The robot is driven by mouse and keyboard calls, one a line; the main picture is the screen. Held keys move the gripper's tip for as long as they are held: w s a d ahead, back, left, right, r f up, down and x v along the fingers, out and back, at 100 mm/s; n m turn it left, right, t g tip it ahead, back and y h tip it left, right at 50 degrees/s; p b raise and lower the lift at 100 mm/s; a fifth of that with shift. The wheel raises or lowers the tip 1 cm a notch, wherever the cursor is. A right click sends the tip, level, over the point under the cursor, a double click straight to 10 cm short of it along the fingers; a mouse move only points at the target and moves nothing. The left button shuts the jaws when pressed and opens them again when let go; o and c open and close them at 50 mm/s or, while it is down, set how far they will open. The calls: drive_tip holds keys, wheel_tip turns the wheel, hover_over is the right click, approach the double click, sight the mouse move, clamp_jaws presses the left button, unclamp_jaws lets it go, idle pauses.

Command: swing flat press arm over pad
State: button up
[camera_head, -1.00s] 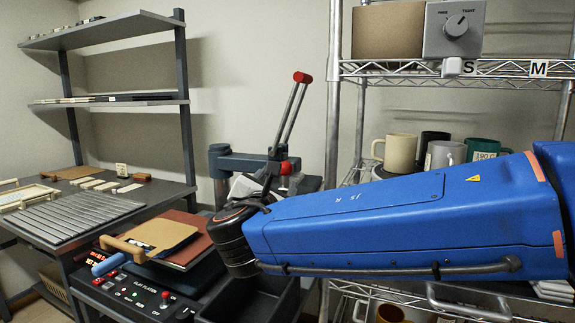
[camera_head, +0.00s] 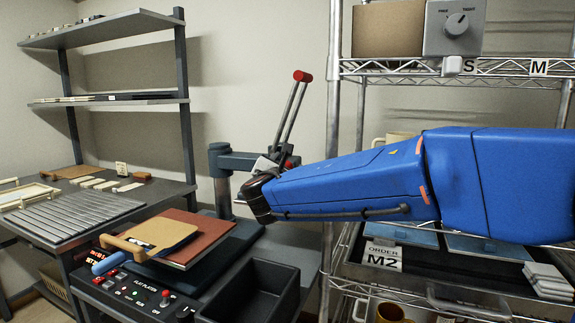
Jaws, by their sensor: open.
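The flat press (camera_head: 140,297) stands front left with its panel of buttons. Its pad (camera_head: 205,238) is reddish brown, with a tan board with a wooden handle (camera_head: 160,235) lying on it. The press arm (camera_head: 236,160) reaches right from a dark grey post (camera_head: 222,185) behind the pad, so it is not over the pad. Its lever with a red end (camera_head: 302,77) stands up, tilted. My gripper (camera_head: 264,172) is beside the press arm's right end, open, mostly hidden by my wrist; I cannot tell whether it touches the arm. The platen under the press arm is hidden.
An empty black bin (camera_head: 255,290) sits right of the panel. A wire rack (camera_head: 334,180) stands close on the right, with mugs partly hidden behind my arm and an M2 card (camera_head: 383,255). A slatted table (camera_head: 75,215) and shelves are at left.

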drive_tip(key=shift+w, duration=0.4)
clamp_jaws()
drive_tip(key=shift+s, duration=0.1)
